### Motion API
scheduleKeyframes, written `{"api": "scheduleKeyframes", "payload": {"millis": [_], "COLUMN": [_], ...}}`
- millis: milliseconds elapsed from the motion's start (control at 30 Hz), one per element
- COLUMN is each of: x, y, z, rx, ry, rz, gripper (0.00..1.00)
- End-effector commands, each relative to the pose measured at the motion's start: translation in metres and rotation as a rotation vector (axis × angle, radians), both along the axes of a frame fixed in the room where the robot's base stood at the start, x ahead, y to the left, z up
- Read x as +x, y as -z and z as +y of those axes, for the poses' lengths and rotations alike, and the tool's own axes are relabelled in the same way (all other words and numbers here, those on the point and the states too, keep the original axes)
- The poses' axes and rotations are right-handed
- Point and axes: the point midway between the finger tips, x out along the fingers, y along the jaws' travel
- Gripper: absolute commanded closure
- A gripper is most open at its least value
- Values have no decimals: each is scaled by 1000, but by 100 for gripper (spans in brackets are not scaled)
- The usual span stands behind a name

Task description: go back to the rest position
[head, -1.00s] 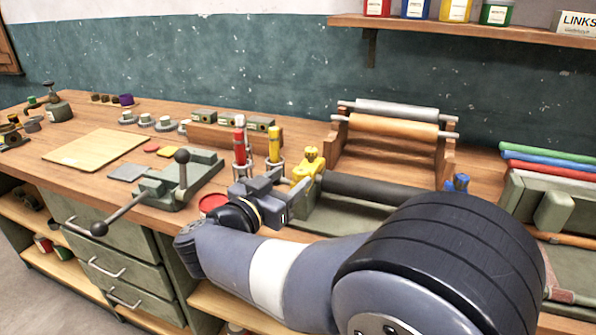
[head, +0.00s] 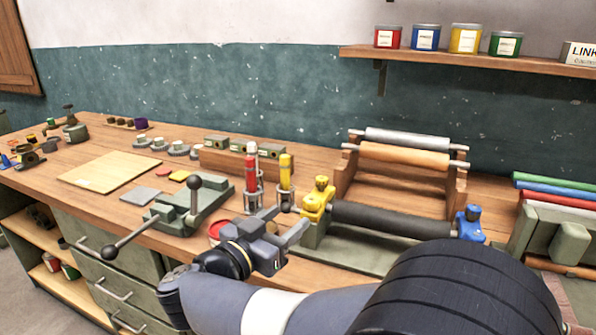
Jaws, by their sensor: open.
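My gripper (head: 284,222) is open in the head view, in front of the workbench (head: 125,211). Nothing shows between its fingers. Its fingers point toward the yellow-ended black roller (head: 390,219) and the red marker (head: 251,173) and yellow marker (head: 286,173), which stand in metal holders. I cannot tell how far the fingers are from the yellow knob piece (head: 318,200). My arm crosses the lower right of the view and hides part of the bench's front edge.
A green lever press (head: 200,207) stands left of my gripper, its long handle reaching past the bench edge. A red-rimmed can (head: 216,230) is close behind the wrist. A wooden roller rack (head: 345,178) stands behind. A shelf (head: 480,62) holds several tins.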

Motion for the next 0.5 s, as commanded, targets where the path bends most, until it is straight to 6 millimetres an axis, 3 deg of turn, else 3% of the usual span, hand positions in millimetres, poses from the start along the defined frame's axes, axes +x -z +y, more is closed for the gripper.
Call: {"api": "scheduleKeyframes", "payload": {"millis": [500], "x": [75], "y": [0], "z": [-50], "rx": [0], "ry": [5], "rz": [0], "gripper": [47]}}
